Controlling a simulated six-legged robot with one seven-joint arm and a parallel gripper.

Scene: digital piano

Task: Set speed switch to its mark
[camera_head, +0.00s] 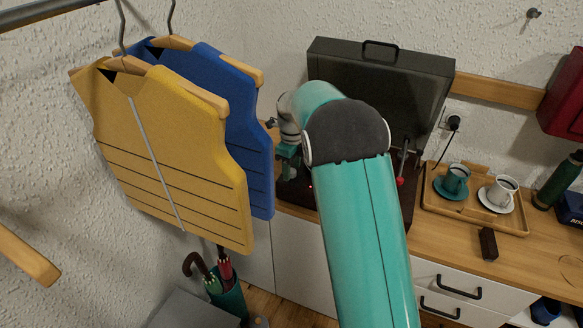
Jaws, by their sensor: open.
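The open dark suitcase-like case (380,80) stands on the wooden counter, its lid upright against the wall. Its lower deck (408,205) is mostly hidden behind my teal arm. I cannot tell whether this is the speed switch, and no mark can be made out. My gripper (287,172) is open above the left part of the deck, beside the blue vest's edge. Its fingertips are small and partly hidden, and I see nothing held between them.
Yellow (165,150) and blue (235,95) vests hang close at the left of my gripper. To the right are a wooden tray (432,208) with a teal cup (456,178) and a white cup (503,190), a dark block (488,243) and a green bottle (558,180).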

